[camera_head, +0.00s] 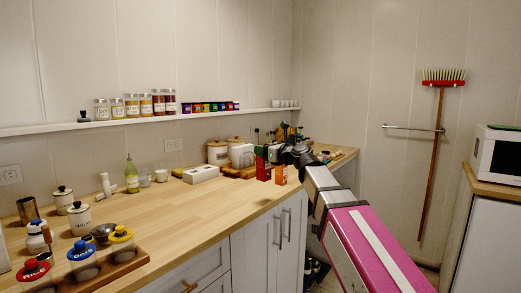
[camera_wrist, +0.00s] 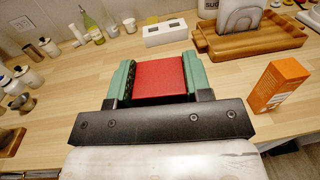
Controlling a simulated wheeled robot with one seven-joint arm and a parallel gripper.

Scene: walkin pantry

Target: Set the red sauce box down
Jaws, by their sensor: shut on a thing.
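The red sauce box (camera_wrist: 160,80) is held between the two green fingers of my gripper (camera_wrist: 157,72), one finger against each side. In the head view the red box (camera_head: 263,171) hangs below my gripper (camera_head: 267,153), over or on the wooden counter (camera_head: 203,206) near its front edge. I cannot tell whether its bottom touches the counter. The gripper hides part of the box.
An orange box (camera_wrist: 279,84) stands just right of the red box, apart from it. Behind are a wooden tray (camera_wrist: 250,40) and a white block (camera_wrist: 165,35). A green bottle (camera_head: 131,176) stands farther left. Counter around the gripper's left is clear.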

